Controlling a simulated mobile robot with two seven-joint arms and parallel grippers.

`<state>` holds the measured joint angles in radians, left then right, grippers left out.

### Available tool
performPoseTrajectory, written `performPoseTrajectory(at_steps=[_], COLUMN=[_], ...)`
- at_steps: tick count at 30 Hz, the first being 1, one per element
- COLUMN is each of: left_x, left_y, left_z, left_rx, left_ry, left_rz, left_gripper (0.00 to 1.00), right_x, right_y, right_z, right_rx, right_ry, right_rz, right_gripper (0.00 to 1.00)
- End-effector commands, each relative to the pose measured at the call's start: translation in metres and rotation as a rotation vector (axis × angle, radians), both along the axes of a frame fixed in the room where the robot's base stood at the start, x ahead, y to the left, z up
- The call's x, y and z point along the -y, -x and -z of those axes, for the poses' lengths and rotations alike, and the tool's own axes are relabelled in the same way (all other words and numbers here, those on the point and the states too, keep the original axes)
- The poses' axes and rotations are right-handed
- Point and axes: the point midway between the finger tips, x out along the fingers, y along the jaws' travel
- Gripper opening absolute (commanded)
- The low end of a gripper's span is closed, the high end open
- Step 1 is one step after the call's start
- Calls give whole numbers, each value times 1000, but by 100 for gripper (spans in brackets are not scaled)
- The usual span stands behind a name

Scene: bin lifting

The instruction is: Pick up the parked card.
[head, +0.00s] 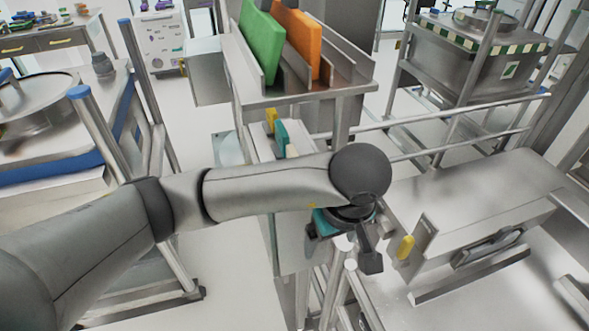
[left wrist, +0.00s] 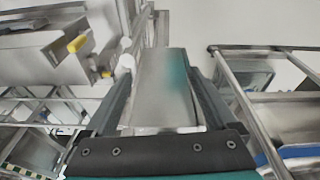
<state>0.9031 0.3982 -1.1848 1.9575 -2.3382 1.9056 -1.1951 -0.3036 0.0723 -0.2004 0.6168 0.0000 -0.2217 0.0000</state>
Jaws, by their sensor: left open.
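A green card (head: 262,42) and an orange card (head: 298,42) stand upright in a grey slotted rack on the stand at the top centre of the head view. I cannot tell which card is the parked one. My left gripper (head: 352,243) is below and right of them, pointing down, apart from both cards and partly hidden by my wrist. In the left wrist view my left gripper (left wrist: 160,95) has its two dark fingers spread. A grey plate-like surface with a blurred teal patch (left wrist: 175,75) shows between them; I cannot tell whether it is touched. My right gripper is not seen.
Small yellow (head: 271,118) and teal (head: 281,135) pieces sit on a lower shelf under the rack. A metal box with a yellow knob (head: 405,247) is close right of my gripper. Metal rails (head: 460,125) run at right. A steel cart (head: 90,178) stands at left.

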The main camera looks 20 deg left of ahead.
Motion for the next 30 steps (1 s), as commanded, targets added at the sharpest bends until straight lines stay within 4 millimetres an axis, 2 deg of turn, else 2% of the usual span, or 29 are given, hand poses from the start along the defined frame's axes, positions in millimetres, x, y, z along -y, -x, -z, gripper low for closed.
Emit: performPoseTrajectory(at_steps=[1,6,15,23,30], left_x=[-9,-27,-56,-67,-87], left_y=[-6,-20,-63,-79,-108], left_z=[-11,-25,-25,-25,-25], left_rx=[52,126,127,126,126], left_ry=[-52,-140,-141,-140,-139], left_rz=[26,54,52,53,51], left_gripper=[91,91,91,91,91], right_x=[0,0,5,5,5], right_y=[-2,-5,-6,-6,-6], right_z=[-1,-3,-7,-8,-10], right_rx=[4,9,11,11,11], right_ry=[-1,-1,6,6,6], right_rz=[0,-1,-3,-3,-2], right_gripper=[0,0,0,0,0])
